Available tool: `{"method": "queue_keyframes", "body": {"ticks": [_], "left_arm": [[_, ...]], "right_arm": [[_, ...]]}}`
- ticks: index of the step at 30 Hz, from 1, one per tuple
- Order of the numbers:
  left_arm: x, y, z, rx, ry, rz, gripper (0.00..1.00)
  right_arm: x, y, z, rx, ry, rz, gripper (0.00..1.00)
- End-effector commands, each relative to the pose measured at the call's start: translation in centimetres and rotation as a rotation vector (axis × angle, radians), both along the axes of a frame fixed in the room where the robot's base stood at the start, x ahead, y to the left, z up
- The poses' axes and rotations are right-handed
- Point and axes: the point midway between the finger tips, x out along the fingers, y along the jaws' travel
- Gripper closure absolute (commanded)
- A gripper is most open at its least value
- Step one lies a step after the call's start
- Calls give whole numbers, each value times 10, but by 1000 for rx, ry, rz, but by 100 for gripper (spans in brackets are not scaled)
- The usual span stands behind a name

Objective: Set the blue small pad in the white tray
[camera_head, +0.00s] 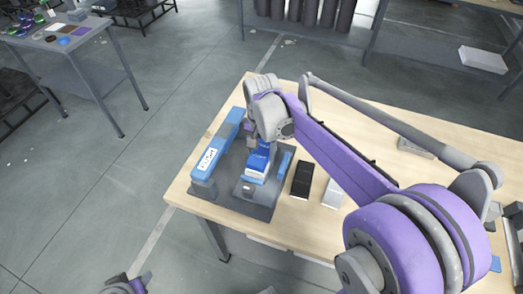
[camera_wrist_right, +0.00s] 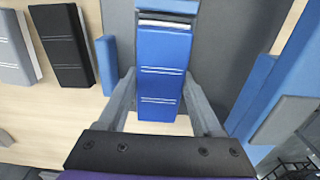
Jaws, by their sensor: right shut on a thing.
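The blue small pad (camera_wrist_right: 162,70), marked with thin white lines, lies lengthwise between the fingers of my right gripper (camera_wrist_right: 162,105), which is shut on it. In the head view the pad (camera_head: 258,162) shows below the right gripper (camera_head: 256,146), over the grey fixture. A white edge (camera_wrist_right: 166,16) with a dark strip shows at the far end of the pad in the wrist view; I cannot tell whether it belongs to the white tray. The tray is otherwise not clearly seen. A small part of my left arm shows at the bottom left; its gripper is out of view.
The grey fixture (camera_head: 229,198) with a long blue bar (camera_head: 215,150) stands on the wooden table (camera_head: 400,130). A black pad (camera_head: 302,180) and a pale grey pad (camera_head: 333,194) lie to its right. A side table (camera_head: 75,38) with small items stands back left.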

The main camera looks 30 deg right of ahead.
Motion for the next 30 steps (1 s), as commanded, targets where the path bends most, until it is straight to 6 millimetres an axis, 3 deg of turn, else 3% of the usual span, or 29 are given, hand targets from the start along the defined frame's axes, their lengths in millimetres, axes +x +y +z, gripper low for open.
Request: {"method": "queue_keyframes", "body": {"ticks": [5,6,11,23,30], "left_arm": [[0,0,0,0,0,0,50],[0,0,0,0,0,0,50],[0,0,0,0,0,0,50],[0,0,0,0,0,0,50],[3,0,13,0,-6,0,50]], "right_arm": [[0,0,-1,0,0,0,91],[0,0,-1,0,0,0,32],[0,0,-1,0,0,0,3],[0,0,0,0,0,0,0],[0,0,16,0,-1,0,0]]}}
